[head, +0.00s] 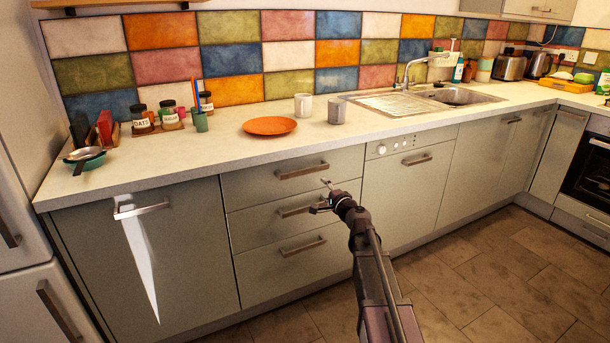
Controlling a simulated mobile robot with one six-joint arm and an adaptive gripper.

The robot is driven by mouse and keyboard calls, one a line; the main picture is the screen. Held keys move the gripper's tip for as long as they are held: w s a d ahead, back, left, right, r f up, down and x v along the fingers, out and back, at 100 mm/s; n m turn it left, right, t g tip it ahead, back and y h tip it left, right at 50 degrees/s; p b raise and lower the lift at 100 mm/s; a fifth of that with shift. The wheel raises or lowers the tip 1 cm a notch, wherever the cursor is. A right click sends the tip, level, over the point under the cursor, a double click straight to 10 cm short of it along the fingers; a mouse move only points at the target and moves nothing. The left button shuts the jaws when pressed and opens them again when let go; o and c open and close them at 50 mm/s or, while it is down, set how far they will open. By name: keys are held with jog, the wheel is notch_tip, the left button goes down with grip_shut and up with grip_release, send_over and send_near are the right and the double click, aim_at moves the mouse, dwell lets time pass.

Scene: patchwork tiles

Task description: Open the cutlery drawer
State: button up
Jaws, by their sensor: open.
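A stack of three grey-green drawers stands under the counter, all closed. The top drawer (245,185) has a metal bar handle (302,170). The middle drawer (255,222) has its own bar handle (295,210), and so does the bottom drawer (265,272). No label shows which one holds cutlery. My gripper (322,196) is open, with nothing seen between its fingers. It is in front of the stack's right side, below the top handle and by the right end of the middle handle, which it partly overlaps. I cannot tell whether it touches that handle.
A cupboard (185,245) is left of the drawers and a dishwasher-like front (400,200) is right. The counter (235,150) holds an orange plate (269,125), two mugs (303,105), jars and a bowl (85,158). The tiled floor (470,270) at right is clear.

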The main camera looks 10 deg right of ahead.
aim_at(306, 172)
jog(key=shift+w, duration=0.1)
jog(key=x, duration=1.3)
jog(key=shift+w+a, duration=0.15)
jog(key=shift+w, duration=0.1)
jog(key=shift+c, duration=0.2)
grip_shut()
